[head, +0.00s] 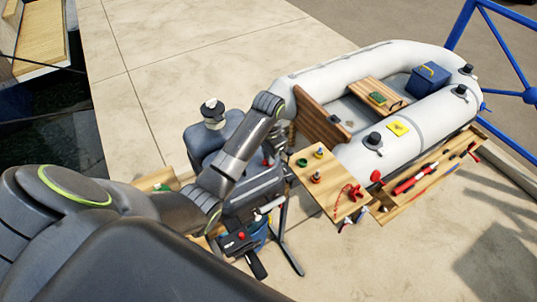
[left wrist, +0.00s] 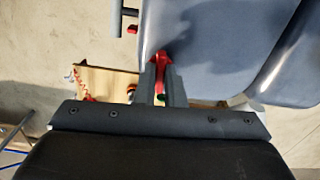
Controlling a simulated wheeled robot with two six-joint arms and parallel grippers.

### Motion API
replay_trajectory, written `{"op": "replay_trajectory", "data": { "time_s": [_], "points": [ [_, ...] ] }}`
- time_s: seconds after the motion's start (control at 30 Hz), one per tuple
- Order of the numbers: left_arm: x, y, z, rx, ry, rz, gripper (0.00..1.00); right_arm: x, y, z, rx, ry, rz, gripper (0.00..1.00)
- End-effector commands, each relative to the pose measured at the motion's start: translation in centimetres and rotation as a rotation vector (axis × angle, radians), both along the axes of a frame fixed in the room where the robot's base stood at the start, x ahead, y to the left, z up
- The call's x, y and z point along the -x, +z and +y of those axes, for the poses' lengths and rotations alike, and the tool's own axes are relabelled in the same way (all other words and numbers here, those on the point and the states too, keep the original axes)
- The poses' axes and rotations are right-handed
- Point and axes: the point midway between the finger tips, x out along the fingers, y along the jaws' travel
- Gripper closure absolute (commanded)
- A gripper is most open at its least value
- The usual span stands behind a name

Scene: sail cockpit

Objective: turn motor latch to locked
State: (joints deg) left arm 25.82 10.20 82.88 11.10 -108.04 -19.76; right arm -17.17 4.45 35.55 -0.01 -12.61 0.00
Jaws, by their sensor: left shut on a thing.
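The outboard motor with its blue-grey cowl (head: 203,142) stands behind the boat's wooden transom. The cowl fills the upper right of the left wrist view (left wrist: 215,35). A red latch (left wrist: 161,68) sits at the cowl's lower edge. My left gripper (left wrist: 161,88) is shut on this red latch, with a grey finger on either side. In the head view my left gripper (head: 273,148) is small and partly hidden by its own arm beside the motor. The latch's lock position cannot be read. My right gripper is not in view.
A wooden board (head: 328,185) with small coloured fittings lies right of the motor. The inflatable boat (head: 420,118) holds a blue box (head: 428,80). A tool shelf (head: 425,183) runs along its side. A tiller with a black grip (head: 256,264) juts out below. Concrete (head: 150,95) behind is clear.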

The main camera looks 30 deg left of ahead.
Motion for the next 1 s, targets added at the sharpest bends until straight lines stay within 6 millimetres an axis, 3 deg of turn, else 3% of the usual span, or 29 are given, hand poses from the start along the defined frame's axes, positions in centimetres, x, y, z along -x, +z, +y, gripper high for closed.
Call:
{"op": "replay_trajectory", "data": {
  "time_s": [0.3,0.77,0.8,0.97,1.0],
  "points": [
    [-0.15,0.12,-0.04,0.000,-0.098,-0.005,1.00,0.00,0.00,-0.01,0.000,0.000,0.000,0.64],
    [-0.15,0.13,-0.07,0.001,-0.112,-0.006,1.00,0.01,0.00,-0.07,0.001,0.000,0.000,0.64],
    [-0.15,0.13,-0.07,0.001,-0.112,-0.006,0.90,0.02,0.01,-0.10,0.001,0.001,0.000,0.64],
    [-0.10,0.09,-0.06,0.001,-0.111,-0.004,0.69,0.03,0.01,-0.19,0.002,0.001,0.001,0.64],
    [-0.09,0.08,-0.06,0.001,-0.111,-0.004,0.69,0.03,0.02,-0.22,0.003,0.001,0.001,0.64]
  ]
}}
